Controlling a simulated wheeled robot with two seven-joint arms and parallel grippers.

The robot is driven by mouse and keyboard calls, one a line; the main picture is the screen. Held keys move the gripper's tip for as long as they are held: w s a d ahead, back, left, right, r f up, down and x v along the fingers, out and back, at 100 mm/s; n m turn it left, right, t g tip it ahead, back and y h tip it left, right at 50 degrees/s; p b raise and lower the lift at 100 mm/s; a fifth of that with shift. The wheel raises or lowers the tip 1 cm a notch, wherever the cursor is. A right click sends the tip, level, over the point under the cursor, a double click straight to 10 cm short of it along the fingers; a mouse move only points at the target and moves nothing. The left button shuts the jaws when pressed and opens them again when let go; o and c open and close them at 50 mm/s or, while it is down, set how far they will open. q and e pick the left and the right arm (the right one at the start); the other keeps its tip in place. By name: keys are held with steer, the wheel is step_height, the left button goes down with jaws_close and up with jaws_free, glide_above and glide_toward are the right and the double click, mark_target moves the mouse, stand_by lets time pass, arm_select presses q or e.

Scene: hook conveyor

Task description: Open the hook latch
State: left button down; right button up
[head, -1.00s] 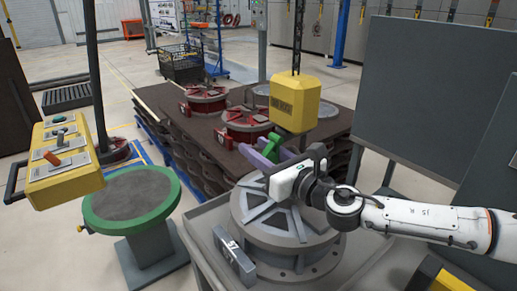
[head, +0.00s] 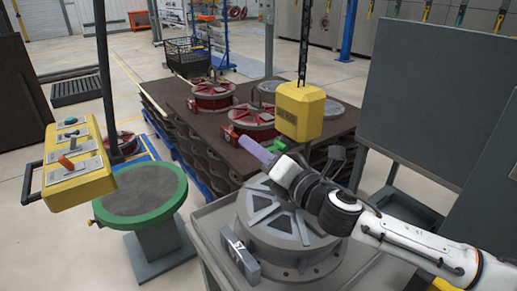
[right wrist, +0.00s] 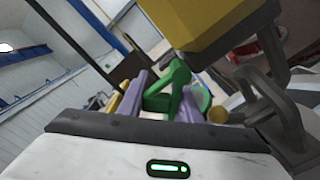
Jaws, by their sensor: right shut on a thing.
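A yellow hook block (head: 300,112) hangs on a chain, and its underside (right wrist: 210,20) fills the top of the right wrist view. Below it, the green latch (right wrist: 170,88) and a dark grey hook (right wrist: 275,85) show in the right wrist view. My right gripper (head: 266,150) is just below and left of the block in the head view. Its purple fingers (right wrist: 155,98) lie on either side of the green latch and are shut on it. In the head view, only a little green shows by the fingers. My left gripper is out of view.
A grey ribbed cover (head: 285,235) stands on a cart below my right arm. A green-rimmed round stand (head: 178,198) and a yellow control box (head: 75,170) are at left. Red covers (head: 252,118) sit on the dark table behind. A grey panel (head: 435,100) stands at right.

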steer(key=r+m, duration=0.1)
steer(key=m, duration=0.3)
steer(key=r+m, duration=0.2)
steer(key=m, duration=0.2)
steer(key=d+r+m, duration=0.1)
steer(key=r+m, duration=0.1)
steer(key=m, duration=0.2)
steer(key=shift+w+d+r, duration=0.1)
steer(key=shift+w+r, duration=0.1)
steer(key=shift+w, duration=0.2)
stand_by(0.3)
steer(key=o, duration=0.9)
steer(key=shift+f, duration=0.1)
steer(key=shift+s+f, duration=0.1)
steer(key=shift+f, duration=0.1)
